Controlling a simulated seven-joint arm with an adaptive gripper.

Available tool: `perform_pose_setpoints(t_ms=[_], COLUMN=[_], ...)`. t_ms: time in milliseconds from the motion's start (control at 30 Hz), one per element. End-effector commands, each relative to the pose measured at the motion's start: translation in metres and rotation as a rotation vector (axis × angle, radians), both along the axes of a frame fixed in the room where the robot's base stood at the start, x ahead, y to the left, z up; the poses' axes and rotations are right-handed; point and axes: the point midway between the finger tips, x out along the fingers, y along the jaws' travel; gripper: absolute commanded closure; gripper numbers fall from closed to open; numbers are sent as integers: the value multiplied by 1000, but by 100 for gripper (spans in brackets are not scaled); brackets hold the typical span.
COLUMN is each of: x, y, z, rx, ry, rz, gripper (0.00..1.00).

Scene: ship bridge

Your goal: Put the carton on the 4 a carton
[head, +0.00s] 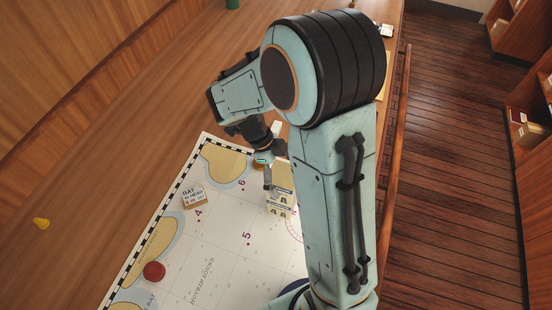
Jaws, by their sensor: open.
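A cream carton (279,204) with dark printing stands on the white chart (222,250), right of the printed 5 and 6. The printed 4 (199,213) is on the left part of the chart, just below a small sign block (194,198) with lettering. My gripper (268,178) is open and points down at the upper left of the carton, partly overlapping it in view. My arm hides part of the chart right of the carton. I cannot tell whether the fingers touch the carton.
A red round piece (154,271) lies on the lower left of the chart. A small yellow piece (41,223) lies on the wooden table (95,190) at left. A green object (232,3) stands at the far edge. The chart around the 4 is mostly bare, apart from the sign block.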

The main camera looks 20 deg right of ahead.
Motion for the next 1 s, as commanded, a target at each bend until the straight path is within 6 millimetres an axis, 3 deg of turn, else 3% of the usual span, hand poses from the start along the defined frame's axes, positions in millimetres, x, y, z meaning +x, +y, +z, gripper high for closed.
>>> perform_pose_setpoints(t_ms=[400, 667, 767, 1000], x=[25, 27, 10, -73], y=[26, 30, 27, 38], z=[82, 109, 119, 124], rx=[2, 25, 109, 408], ry=[-6, 6, 40, 147], rz=[1, 73, 336, 1489], gripper=[9, 9, 9, 9])
